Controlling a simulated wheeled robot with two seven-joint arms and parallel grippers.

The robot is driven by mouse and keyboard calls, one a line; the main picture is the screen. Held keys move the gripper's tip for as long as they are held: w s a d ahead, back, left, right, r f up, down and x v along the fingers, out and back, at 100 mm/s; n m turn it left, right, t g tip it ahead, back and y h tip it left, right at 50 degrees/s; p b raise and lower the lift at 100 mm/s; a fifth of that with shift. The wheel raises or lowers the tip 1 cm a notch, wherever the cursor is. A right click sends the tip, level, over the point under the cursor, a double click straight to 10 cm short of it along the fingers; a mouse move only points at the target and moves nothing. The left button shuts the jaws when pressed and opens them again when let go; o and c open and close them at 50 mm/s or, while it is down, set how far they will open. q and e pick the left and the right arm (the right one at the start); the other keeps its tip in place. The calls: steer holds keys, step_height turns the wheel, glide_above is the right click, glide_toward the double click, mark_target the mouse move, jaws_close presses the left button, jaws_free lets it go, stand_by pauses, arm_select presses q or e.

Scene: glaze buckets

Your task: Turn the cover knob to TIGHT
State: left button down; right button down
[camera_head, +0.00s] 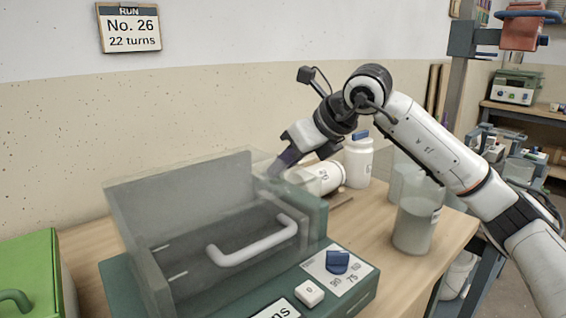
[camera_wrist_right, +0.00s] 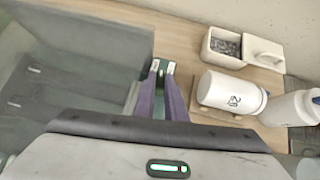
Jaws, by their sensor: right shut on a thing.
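The machine (camera_head: 315,205) is a green base with a clear grey cover (camera_head: 180,205) that has a pale bar handle (camera_head: 255,243). My right gripper (camera_head: 272,172) reaches down to the back right corner of the machine, beside the cover. In the right wrist view its purple fingers (camera_wrist_right: 162,70) are closed together on a small, mostly hidden piece at the machine's edge, which seems to be the cover knob. Its marking and setting cannot be read. A blue knob (camera_head: 338,262) stands on the front panel, by the numbers 90 and 75. My left gripper is not in view.
A white jar lies on its side (camera_head: 325,177) near my right gripper, with an upright white jar (camera_head: 358,160) behind. A clear beaker (camera_head: 416,225) stands on the right. The wrist view shows a white open box (camera_wrist_right: 223,47). A green box (camera_head: 30,275) is at left.

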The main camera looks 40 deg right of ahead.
stand_by(0.4)
steer(key=c, duration=1.8)
jaws_free()
steer(key=shift+a, duration=0.1)
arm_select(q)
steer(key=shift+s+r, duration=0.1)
arm_select(e)
steer(key=shift+r, duration=0.1)
